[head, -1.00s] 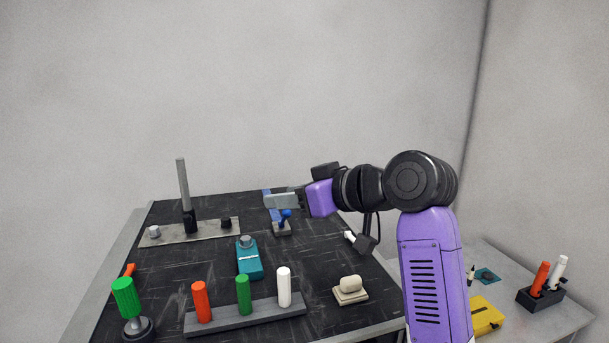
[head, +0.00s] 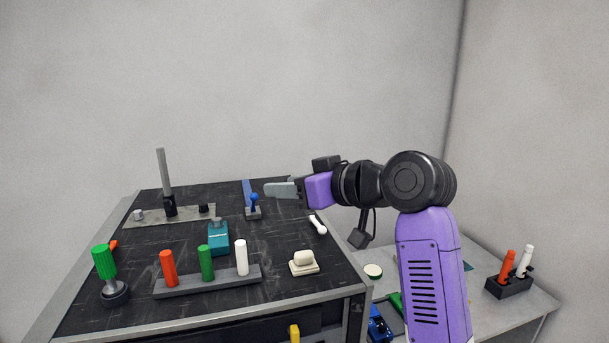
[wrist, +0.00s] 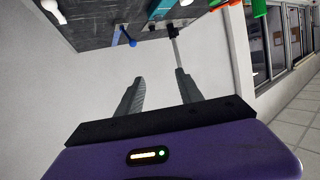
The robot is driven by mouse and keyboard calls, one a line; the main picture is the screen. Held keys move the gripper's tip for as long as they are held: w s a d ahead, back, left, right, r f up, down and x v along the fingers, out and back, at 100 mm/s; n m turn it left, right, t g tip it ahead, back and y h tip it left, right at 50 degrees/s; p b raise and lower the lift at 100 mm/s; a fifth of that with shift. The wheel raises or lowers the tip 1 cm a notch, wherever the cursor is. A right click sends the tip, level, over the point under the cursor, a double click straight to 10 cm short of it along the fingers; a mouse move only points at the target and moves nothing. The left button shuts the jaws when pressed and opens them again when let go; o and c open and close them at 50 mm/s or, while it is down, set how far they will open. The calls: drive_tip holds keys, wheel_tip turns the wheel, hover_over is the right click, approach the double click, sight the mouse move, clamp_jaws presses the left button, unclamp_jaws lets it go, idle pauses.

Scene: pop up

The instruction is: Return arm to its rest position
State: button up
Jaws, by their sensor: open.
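My arm is purple and black and stands at the right of the head view, bent with its forearm pointing left. My gripper (head: 280,189) is held above the far right part of the black worktop (head: 300,288), near a blue lever (head: 254,202). In the wrist view my gripper (wrist: 157,92) shows two grey fingers spread apart with nothing between them. The worktop's edge and the blue lever (wrist: 128,38) lie beyond the fingertips there.
A rack (head: 208,282) holds red, green and white pegs. A green knob (head: 104,262), teal box (head: 218,238), cream block (head: 303,261) and white handle (head: 318,225) are on the worktop. A grey side table (head: 535,300) at right carries a black holder (head: 509,287) with red and white pegs.

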drive_tip(key=w+d+r+m+t+h, duration=0.1)
drive_tip(key=d+r+m+t, duration=0.15)
drive_tip(key=d+t, duration=0.35)
drive_tip(key=s+d+f+m+t+h+b, duration=0.1)
drive_tip(key=s+d+f+m+h, duration=0.1)
drive_tip(key=s+d+f, duration=0.4)
drive_tip(key=s+d+f+m+t+h+b, duration=0.15)
drive_tip(key=s+f, duration=0.25)
drive_tip(key=f, duration=0.5)
drive_tip(key=s+d+f+m+t+h+b, duration=0.1)
drive_tip(key=s+d+f+m+t+h, duration=0.2)
drive_tip(key=f, duration=0.4)
drive_tip(key=s+d+f+g+h+b, duration=0.1)
drive_tip(key=s+d+f+g+b, duration=0.1)
drive_tip(key=s+f, duration=0.5)
drive_tip(key=s+d+f+g+h+b, duration=0.1)
drive_tip(key=s+f, duration=0.5)
drive_tip(key=s, duration=1.4)
drive_tip(key=s+d+f+g+h+b, duration=0.1)
drive_tip(key=s+d+f+g+b, duration=0.2)
drive_tip(key=s+f, duration=0.4)
drive_tip(key=s, duration=0.6)
drive_tip(key=shift+s+d+f+g, duration=0.3)
drive_tip(key=shift+d+g, duration=0.05)
